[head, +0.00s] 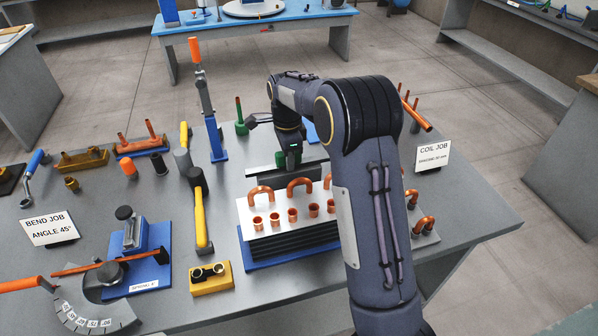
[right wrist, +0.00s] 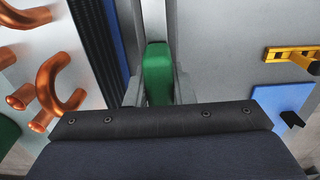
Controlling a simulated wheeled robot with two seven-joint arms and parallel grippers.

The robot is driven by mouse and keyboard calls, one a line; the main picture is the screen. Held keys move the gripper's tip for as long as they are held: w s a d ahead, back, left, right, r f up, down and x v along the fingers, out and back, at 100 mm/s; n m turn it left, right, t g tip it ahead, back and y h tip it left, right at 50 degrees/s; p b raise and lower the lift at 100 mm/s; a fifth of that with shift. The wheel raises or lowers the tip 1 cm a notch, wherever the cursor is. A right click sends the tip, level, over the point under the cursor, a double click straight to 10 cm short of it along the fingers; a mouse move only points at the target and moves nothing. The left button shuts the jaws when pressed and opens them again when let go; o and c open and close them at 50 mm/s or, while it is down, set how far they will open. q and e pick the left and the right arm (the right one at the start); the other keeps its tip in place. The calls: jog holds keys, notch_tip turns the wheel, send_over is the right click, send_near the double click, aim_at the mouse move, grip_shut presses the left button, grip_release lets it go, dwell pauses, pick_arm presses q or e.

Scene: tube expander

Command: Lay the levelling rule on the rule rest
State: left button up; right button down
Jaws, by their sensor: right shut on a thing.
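My right gripper (head: 289,160) reaches down behind the white-topped coil block and is shut on a green grip. The green grip also shows between the fingers in the right wrist view (right wrist: 158,72). A long grey bar, which looks like the levelling rule (head: 262,172), lies across under the gripper, along the block's far edge. I cannot tell whether the bar touches the block or table. I cannot pick out the rule rest with certainty; my right arm hides part of the table. My left gripper is not in view.
Copper bends and stubs stand on the white-topped block (head: 252,234), close to the gripper. A yellow-handled hammer (head: 201,218), a yellow two-hole block (head: 210,285) and a tall blue stand (head: 216,140) are to its left. A COIL JOB sign (head: 433,158) stands at right.

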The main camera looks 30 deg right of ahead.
jog(key=shift+f, duration=0.2)
dwell(0.4)
jog(key=c, duration=1.2)
grip_release()
jog(key=shift+o, duration=0.2)
jog(key=shift+r+p, duration=2.7)
jog(key=shift+r, duration=0.35)
